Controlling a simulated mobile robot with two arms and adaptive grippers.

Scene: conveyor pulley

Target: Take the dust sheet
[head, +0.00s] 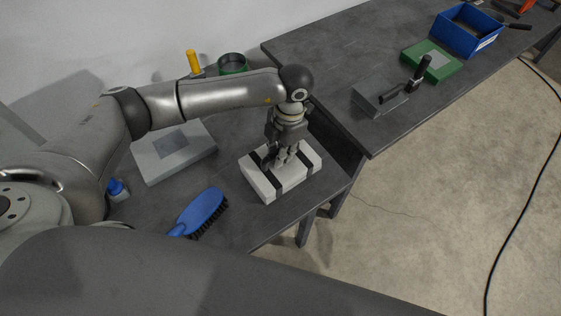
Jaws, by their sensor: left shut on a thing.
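The dust sheet seems to be the white folded bundle with dark straps (266,187). It lies on the near dark table, close to its right corner. My left gripper (282,160) reaches down onto the top of the bundle from above. Its fingers are shut on the bundle, around its upper middle part. The fingertips partly hide the middle of the bundle. The bundle appears to rest on the table. My right gripper is not in view.
A blue brush (203,208) and a grey case (172,152) lie left of the bundle. A green pot (232,63) and a yellow-handled tool (193,62) stand behind my arm. The second table (335,50) holds a grey block (372,102), green box (432,62) and blue bin (468,30). A cable crosses the floor.

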